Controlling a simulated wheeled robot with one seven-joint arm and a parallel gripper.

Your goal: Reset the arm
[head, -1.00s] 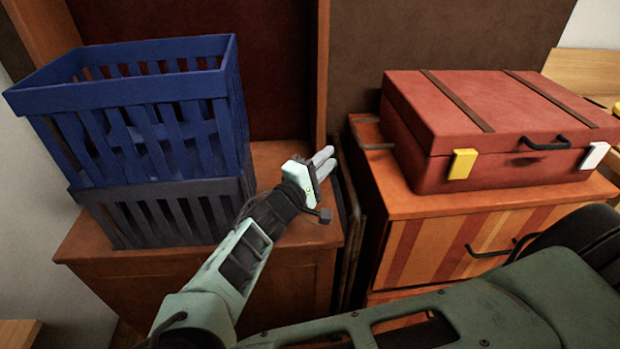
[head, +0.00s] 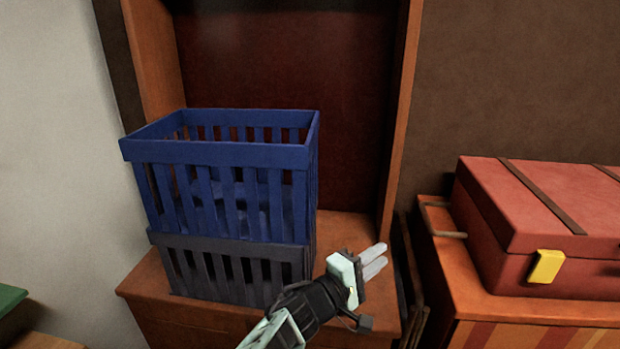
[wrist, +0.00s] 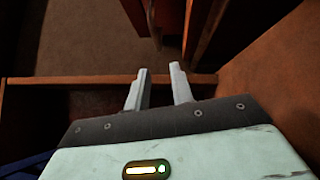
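My gripper (head: 375,262) is at the lower middle of the head view, to the right of the stacked crates and above the wooden cabinet top. Its two pale fingers point to the right and lie near each other. In the wrist view my gripper (wrist: 158,82) shows its two fingers with a gap between them and nothing in the gap. My forearm runs down out of the bottom of the head view.
A blue slatted crate (head: 225,155) sits on a dark grey crate (head: 235,270) on the wooden cabinet (head: 350,228). A red suitcase (head: 540,205) lies on a second cabinet (head: 520,308) at the right. A narrow gap separates the cabinets.

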